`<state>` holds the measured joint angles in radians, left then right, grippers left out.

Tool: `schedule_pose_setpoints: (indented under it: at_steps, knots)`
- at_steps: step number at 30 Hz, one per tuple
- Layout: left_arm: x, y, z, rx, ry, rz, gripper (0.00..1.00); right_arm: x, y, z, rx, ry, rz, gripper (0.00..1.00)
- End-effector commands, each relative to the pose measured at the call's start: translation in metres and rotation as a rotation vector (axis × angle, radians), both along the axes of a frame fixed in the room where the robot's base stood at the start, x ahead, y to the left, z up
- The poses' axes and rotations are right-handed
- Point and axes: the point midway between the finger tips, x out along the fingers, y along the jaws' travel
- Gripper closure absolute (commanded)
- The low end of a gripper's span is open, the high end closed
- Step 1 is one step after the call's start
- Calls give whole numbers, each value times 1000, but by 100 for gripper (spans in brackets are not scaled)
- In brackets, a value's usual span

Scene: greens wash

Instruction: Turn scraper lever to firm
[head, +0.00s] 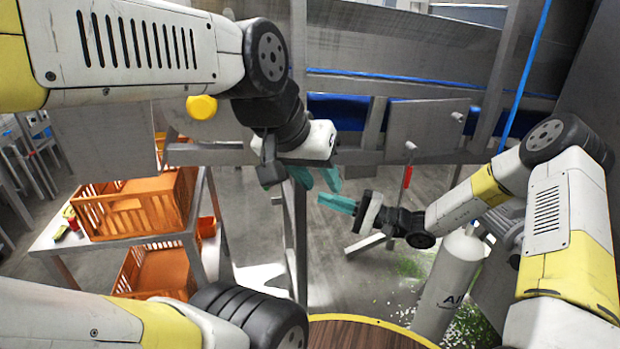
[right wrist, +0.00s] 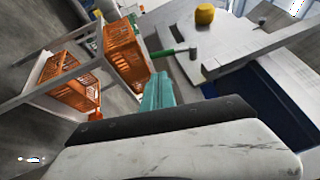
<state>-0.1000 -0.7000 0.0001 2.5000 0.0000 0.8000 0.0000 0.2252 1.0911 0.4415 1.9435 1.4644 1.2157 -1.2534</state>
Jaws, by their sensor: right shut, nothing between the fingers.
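A lever with a red handle (head: 407,177) hangs downward from a pale pivot on the grey machine frame in the head view. In the right wrist view a lever with a green handle (right wrist: 174,52) sticks out sideways from a dark pivot on a light panel. No label is readable, so I cannot tell which is the scraper lever. My right gripper (head: 322,200) is shut and empty, left of and below the red handle, apart from it. Its teal fingers (right wrist: 158,78) appear just below the green handle in the wrist view; contact is unclear. My left gripper (head: 324,186) is open and empty nearby.
A yellow knob (head: 201,107) is on the left panel and also shows in the right wrist view (right wrist: 204,14). Orange crates (head: 135,204) stand on a metal rack at left. A white cylinder (head: 452,281) stands at lower right. Green scraps lie on the floor.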

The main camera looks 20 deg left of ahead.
Motion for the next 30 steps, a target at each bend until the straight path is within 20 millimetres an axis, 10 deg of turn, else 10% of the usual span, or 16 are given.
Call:
schedule_pose_setpoints:
  at_steps: [11, 30]
  knots:
    - [0, 0, 0, 0, 0, 0, 64, 18, 21, -13, 78, 40, -89, 100]
    - [0, 0, 0, 0, 0, 0, 64, 3, 124, 18, 76, 41, -89, 100]
